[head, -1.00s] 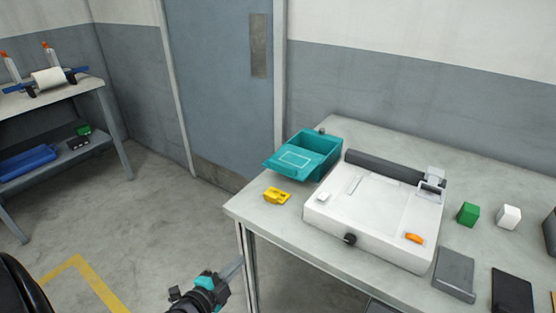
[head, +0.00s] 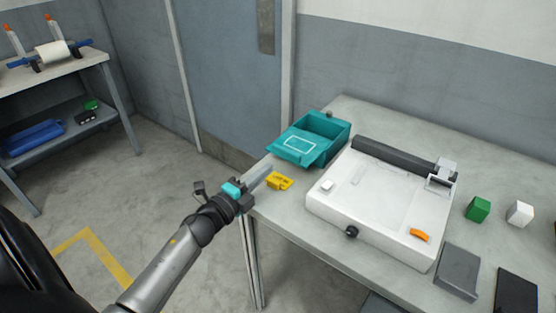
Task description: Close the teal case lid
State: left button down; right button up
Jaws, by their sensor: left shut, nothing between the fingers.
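The teal case (head: 337,135) sits open near the left end of the table. Its teal lid (head: 297,147), marked with a white rectangle outline, is folded out toward the front left, and the inside of the box shows behind it. My left gripper (head: 264,174) is shut and empty. In the picture it appears just below and left of the lid, near the table's left edge, with a visible gap to the lid. My right gripper is not in view.
A yellow block-like item (head: 280,181) lies just right of my left fingertips. A white machine with a dark roller (head: 375,205) stands right of the case. Green (head: 478,209) and white (head: 519,213) blocks lie farther right. The table (head: 290,215) has a bare front-left strip.

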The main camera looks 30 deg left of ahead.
aim_at(285, 153)
pick_arm(q)
jog(key=w, duration=0.5)
jog(key=shift+w+d, duration=0.2)
jog(key=shift+w, duration=0.2)
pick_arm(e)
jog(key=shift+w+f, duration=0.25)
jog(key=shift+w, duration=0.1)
